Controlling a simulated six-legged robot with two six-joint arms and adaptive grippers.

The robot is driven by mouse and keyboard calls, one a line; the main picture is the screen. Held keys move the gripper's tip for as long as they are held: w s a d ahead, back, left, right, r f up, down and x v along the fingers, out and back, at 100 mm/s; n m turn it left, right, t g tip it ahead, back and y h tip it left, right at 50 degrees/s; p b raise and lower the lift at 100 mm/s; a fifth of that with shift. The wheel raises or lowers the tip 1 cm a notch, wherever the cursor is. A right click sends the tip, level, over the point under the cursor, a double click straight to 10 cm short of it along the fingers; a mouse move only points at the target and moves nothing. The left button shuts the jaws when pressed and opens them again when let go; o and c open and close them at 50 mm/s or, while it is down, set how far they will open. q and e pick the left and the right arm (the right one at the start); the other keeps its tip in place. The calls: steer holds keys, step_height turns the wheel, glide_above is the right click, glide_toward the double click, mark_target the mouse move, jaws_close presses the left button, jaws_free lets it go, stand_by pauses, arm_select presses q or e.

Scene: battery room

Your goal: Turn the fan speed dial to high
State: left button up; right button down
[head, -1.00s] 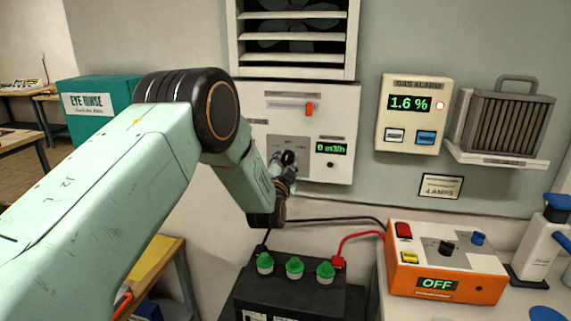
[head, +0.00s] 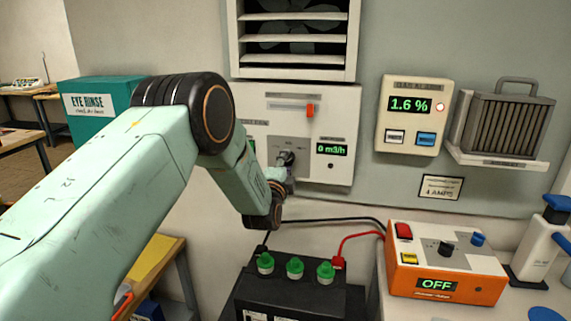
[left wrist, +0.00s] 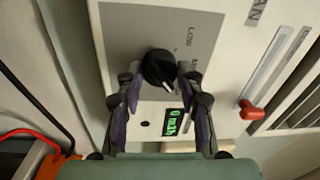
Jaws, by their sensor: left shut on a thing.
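The fan speed dial is a round black knob with a pale pointer line, on a grey plate of the white wall panel; it shows in the head view (head: 287,157) and in the left wrist view (left wrist: 157,67). My left gripper (head: 285,165) is at the dial, its two fingers on either side of the knob in the left wrist view (left wrist: 158,80), shut on it. A "Low" label shows near the dial; other markings are partly hidden by a finger. The green display (head: 332,149) beside it reads 0 m3/h. My right gripper is not in view.
A red slider (head: 310,110) sits above the dial, under the louvred fan vent (head: 295,58). A gas alarm (head: 414,115) is to the right. Below are a black battery (head: 290,298) with green caps and an orange charger (head: 403,277) reading OFF, joined by cables.

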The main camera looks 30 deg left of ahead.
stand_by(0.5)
arm_select(q)
steer(key=o, duration=1.2)
steer(key=shift+d, duration=0.1)
steer(key=shift+c, duration=0.2)
steer(key=v, duration=1.2)
